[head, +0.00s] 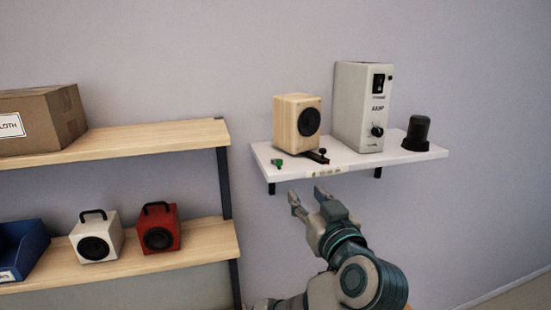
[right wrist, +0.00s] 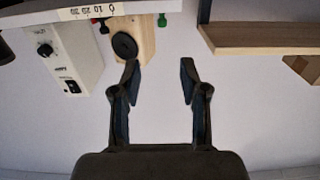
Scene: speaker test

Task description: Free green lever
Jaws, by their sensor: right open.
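The small green lever (head: 277,163) is at the front left of the white wall shelf (head: 403,153). It shows near the top edge of the right wrist view (right wrist: 162,20). A wooden speaker (head: 297,122) stands just behind it. A dark bar with a red knob (head: 323,153) lies in front of the speaker. My right gripper (head: 305,192) is open and empty, below and in front of the shelf's front edge. Its two fingers are apart in the wrist view (right wrist: 159,67), with nothing between them. My left gripper is not in view.
A tall grey device (head: 362,105) with a switch and knob stands mid-shelf, and a black cylinder (head: 417,132) at the right. A wooden rack (head: 170,135) on the left holds a cardboard box (head: 40,120), a blue bin (head: 22,250), a white speaker (head: 97,238) and a red speaker (head: 158,230).

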